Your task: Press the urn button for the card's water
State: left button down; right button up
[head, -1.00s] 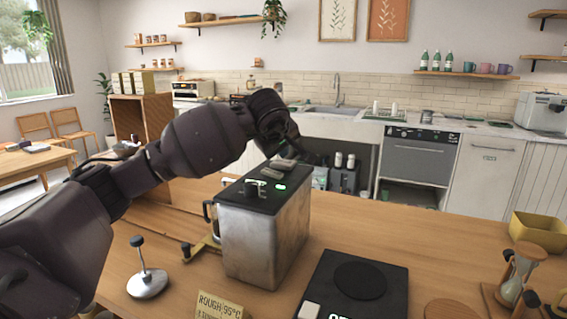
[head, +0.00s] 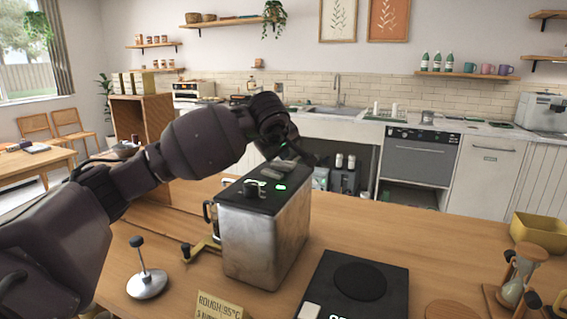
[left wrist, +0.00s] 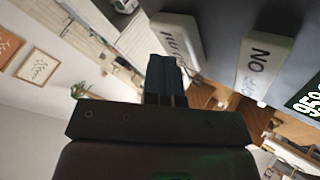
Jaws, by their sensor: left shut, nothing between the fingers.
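The urn (head: 262,240) is a metal box with a dark top, standing on the wooden counter. Its top carries two pale buttons, a knob (head: 251,188) and a lit green display (head: 280,187). In the left wrist view, one white button (left wrist: 262,60) is marked ON and the other white button (left wrist: 176,36) has lettering I cannot read. The display there (left wrist: 308,98) shows green digits beginning with 95. My left gripper (left wrist: 164,68) is shut and empty, its tips close to the unread button; contact cannot be told.
A tamper-like tool (head: 147,283) stands left of the urn. A black scale (head: 385,285) lies to its right. An hourglass (head: 520,275) and a yellow bin (head: 538,232) are at the right. The counter right of the urn is partly clear.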

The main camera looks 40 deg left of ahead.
pick_arm(q)
jog(key=shift+f, duration=0.3)
pick_arm(e)
jog(key=shift+s+d+f, duration=0.1)
jog(key=shift+s+f, duration=0.3)
jog(key=shift+s, duration=0.1)
pick_arm(q)
jog(key=shift+f, duration=0.1)
pick_arm(e)
jog(key=shift+w, duration=0.1)
jog(key=shift+w+r, duration=0.15)
jog(key=shift+w, duration=0.15)
jog(key=shift+w+a+r, duration=0.15)
jog(key=shift+a, duration=0.05)
pick_arm(q)
jog(key=shift+r, duration=1.05)
pick_arm(e)
jog(key=shift+s+d+r, duration=0.15)
jog(key=shift+s+d, duration=0.05)
jog(key=shift+s, duration=0.15)
pick_arm(q)
jog(key=shift+r, duration=0.1)
pick_arm(e)
jog(key=shift+w, duration=0.1)
